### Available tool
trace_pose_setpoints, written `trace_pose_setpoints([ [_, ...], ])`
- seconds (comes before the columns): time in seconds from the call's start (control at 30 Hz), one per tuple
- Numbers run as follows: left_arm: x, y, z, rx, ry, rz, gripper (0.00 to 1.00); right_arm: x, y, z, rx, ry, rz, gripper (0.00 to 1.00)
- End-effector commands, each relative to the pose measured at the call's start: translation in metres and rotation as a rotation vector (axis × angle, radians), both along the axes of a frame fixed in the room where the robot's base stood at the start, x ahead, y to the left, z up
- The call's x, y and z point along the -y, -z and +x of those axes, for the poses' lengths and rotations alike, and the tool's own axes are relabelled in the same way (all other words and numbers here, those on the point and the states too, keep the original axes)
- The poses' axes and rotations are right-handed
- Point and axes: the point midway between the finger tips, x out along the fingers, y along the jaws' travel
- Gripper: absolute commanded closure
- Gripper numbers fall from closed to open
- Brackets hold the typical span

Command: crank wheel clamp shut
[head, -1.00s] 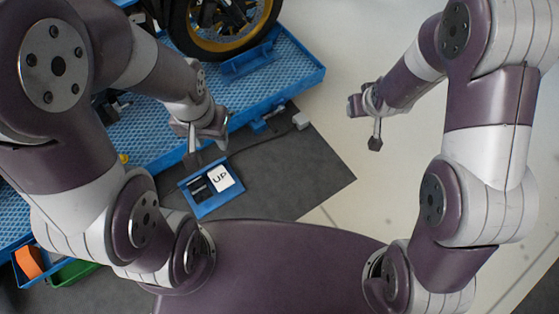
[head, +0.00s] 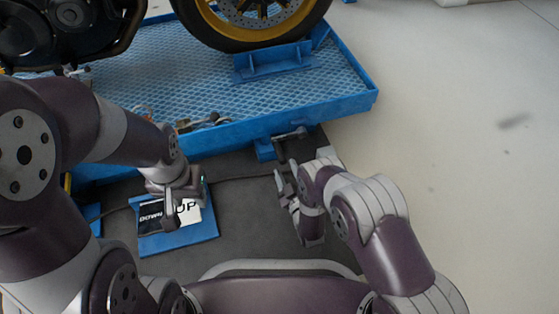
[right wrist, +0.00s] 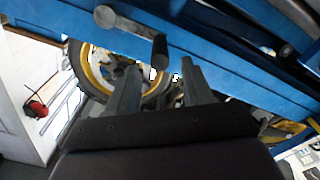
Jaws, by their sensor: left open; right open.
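The crank (head: 290,135) sticks out from the front edge of the blue lift by a blue bracket; in the right wrist view its grey arm ends in a black handle (right wrist: 160,50). The blue wheel clamp (head: 272,62) stands at the yellow-rimmed wheel (head: 262,18); whether its jaws touch the tyre is unclear. My right gripper (head: 287,175) is open and just in front of the crank. In the right wrist view the handle shows between and beyond its open fingers (right wrist: 160,68), apparently not gripped. My left gripper (head: 178,205) is open above the pedal box.
The blue lift platform (head: 345,95) spans the back, with small tools (head: 200,122) near its edge. A blue pedal box (head: 180,240) marked UP lies on the dark mat. A cable crosses the mat. The pale floor at right is clear.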

Motion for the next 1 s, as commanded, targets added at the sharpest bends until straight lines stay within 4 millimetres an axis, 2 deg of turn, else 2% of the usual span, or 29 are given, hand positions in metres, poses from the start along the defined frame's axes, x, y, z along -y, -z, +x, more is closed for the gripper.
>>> trace_pose_setpoints([
  [0.03, 0.0, 0.018, 0.0, -0.001, 0.0, 0.0, 0.57, -0.004, 0.009, 0.014, 0.004, 0.0, 0.002, 0.49],
  [0.2, 0.0, 0.041, 0.0, -0.001, 0.0, 0.0, 0.57, -0.016, 0.007, 0.05, 0.003, 0.001, 0.002, 0.49],
  [0.3, 0.0, 0.048, 0.0, -0.001, 0.0, 0.0, 0.57, -0.02, 0.005, 0.064, 0.0, 0.001, 0.001, 0.49],
  [0.43, 0.0, 0.051, 0.0, -0.001, 0.0, 0.0, 0.57, -0.023, 0.002, 0.072, -0.001, 0.001, 0.001, 0.49],
  [0.67, 0.0, 0.05, 0.0, -0.001, 0.0, 0.0, 0.57, -0.023, 0.0, 0.073, -0.002, 0.001, 0.0, 0.49],
  [0.83, 0.0, 0.05, 0.0, -0.001, 0.0, 0.0, 0.57, -0.023, 0.0, 0.073, -0.002, 0.001, 0.0, 1.0],
  [1.0, 0.0, 0.049, 0.0, -0.001, 0.0, 0.0, 0.57, -0.023, 0.0, 0.072, -0.003, 0.001, 0.002, 1.0],
])
